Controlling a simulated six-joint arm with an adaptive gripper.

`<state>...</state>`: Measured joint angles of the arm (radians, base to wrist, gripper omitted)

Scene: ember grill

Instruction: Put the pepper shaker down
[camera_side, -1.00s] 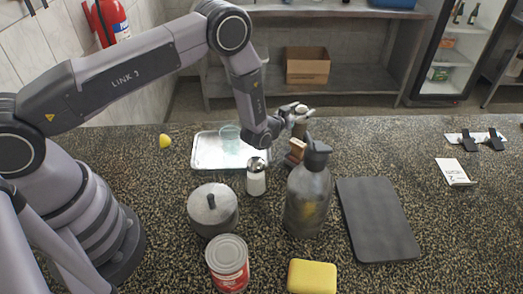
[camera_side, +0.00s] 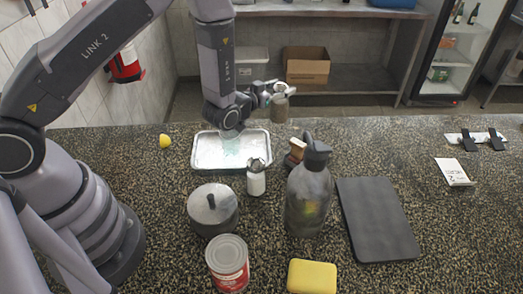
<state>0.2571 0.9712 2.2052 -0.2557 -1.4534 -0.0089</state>
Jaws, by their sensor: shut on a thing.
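The pepper shaker (camera_side: 280,108), with a grey-brown body and a paler top, is held upright in the air above the back edge of the counter. My gripper (camera_side: 274,90) is shut on it near its top, reaching in from the left. The counter (camera_side: 420,150) is dark speckled stone, and the shaker is clear of it. The fingers are small in this view, so their exact contact is hard to see.
Below are a metal tray (camera_side: 205,160) with a clear cup, a white shaker (camera_side: 256,180), a wooden object (camera_side: 296,150), and a dark bottle (camera_side: 308,195). A pot (camera_side: 212,212), can (camera_side: 228,265), yellow sponge (camera_side: 312,277) and black board (camera_side: 375,220) stand nearer. Counter right of the board is mostly free.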

